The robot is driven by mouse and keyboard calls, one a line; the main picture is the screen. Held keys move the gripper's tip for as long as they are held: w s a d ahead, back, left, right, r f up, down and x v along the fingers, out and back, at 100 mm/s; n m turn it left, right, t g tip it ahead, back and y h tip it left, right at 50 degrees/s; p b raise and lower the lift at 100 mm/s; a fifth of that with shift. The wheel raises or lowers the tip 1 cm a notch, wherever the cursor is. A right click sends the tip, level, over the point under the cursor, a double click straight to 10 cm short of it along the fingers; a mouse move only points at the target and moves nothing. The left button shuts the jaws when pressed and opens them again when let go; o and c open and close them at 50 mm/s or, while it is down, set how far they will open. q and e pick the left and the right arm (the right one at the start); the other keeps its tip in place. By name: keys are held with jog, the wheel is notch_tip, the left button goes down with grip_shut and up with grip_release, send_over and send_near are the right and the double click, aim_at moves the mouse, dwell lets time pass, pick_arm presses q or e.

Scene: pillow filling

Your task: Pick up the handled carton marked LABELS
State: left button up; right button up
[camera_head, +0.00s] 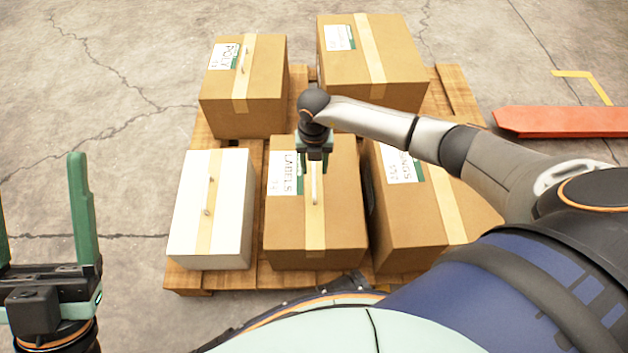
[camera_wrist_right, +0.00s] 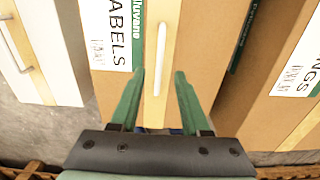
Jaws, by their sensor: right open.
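The LABELS carton (camera_head: 339,218) is a brown box with a tan tape strip, a white and green label and a pale handle (camera_head: 314,183) on top. It stands at the front middle of the pallet. My right gripper (camera_head: 314,160) is over the far part of its top. In the right wrist view the open green fingers (camera_wrist_right: 158,80) point at the carton (camera_wrist_right: 200,60), one on each side of the tape line, near one end of the handle (camera_wrist_right: 161,55). No contact can be made out. My left gripper (camera_head: 82,165) is open and empty at the far left, away from the pallet.
A wooden pallet (camera_head: 455,92) bears the cartons. A white handled box (camera_head: 230,215) stands left of the LABELS carton, and a brown carton (camera_head: 450,205) stands close on its right. The POLY carton (camera_head: 262,85) and another brown carton (camera_head: 400,65) stand behind. An orange-red bar (camera_head: 560,122) lies at right.

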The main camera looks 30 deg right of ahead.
aim_at(314, 178)
notch_tip(314, 178, down, 6)
jog(key=b, duration=0.3)
jog(key=shift+s+a, duration=0.1)
grip_shut()
dwell(0.3)
dwell(0.9)
jog(key=shift+r, duration=0.15)
